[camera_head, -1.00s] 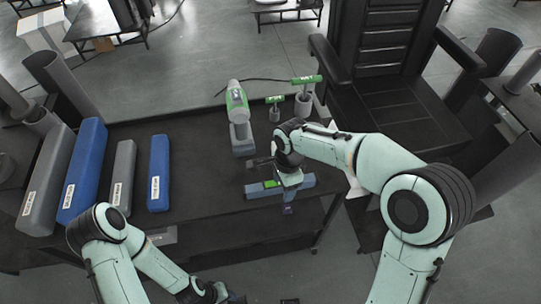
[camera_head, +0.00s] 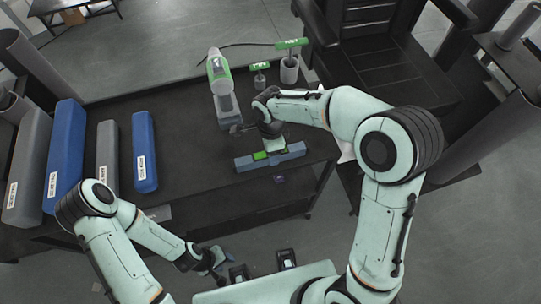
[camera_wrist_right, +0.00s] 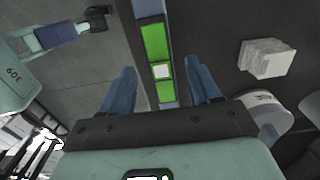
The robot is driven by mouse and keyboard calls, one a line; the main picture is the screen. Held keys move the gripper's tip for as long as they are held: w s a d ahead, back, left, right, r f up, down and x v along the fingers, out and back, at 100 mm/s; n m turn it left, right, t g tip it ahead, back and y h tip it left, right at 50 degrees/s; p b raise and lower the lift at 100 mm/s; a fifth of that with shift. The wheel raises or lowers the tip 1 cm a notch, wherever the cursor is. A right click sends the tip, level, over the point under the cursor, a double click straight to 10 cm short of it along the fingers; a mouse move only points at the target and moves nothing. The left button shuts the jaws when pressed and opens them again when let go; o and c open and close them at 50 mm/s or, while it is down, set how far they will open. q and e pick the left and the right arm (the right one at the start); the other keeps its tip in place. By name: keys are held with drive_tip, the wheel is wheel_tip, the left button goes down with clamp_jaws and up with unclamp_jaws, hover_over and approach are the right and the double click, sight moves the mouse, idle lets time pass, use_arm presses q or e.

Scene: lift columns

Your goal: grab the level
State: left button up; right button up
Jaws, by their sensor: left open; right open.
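The level (camera_head: 292,153) is a blue-grey bar with green parts, lying across the front edge area of the dark table. In the right wrist view the level (camera_wrist_right: 153,45) runs lengthwise between the fingers, its green faces and a pale square showing. My right gripper (camera_wrist_right: 160,88) is open, with one blue finger on each side of the level and a visible gap to each. In the head view the right gripper (camera_head: 272,148) is above the level and hides part of it. My left gripper (camera_head: 222,254) is open and empty, low in front of the table, apart from the level.
A green and grey power tool (camera_head: 222,88) stands behind the level. Green-handled tools stand in grey holders (camera_head: 290,70) near the back edge. Long blue (camera_head: 145,150) and grey (camera_head: 107,155) cases lie at the left. A black chair (camera_head: 390,75) is at the right.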

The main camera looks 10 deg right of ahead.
wheel_tip(320, 180, down, 4)
drive_tip(key=shift+w+r, duration=0.1)
clamp_jaws()
drive_tip(key=shift+r, duration=0.1)
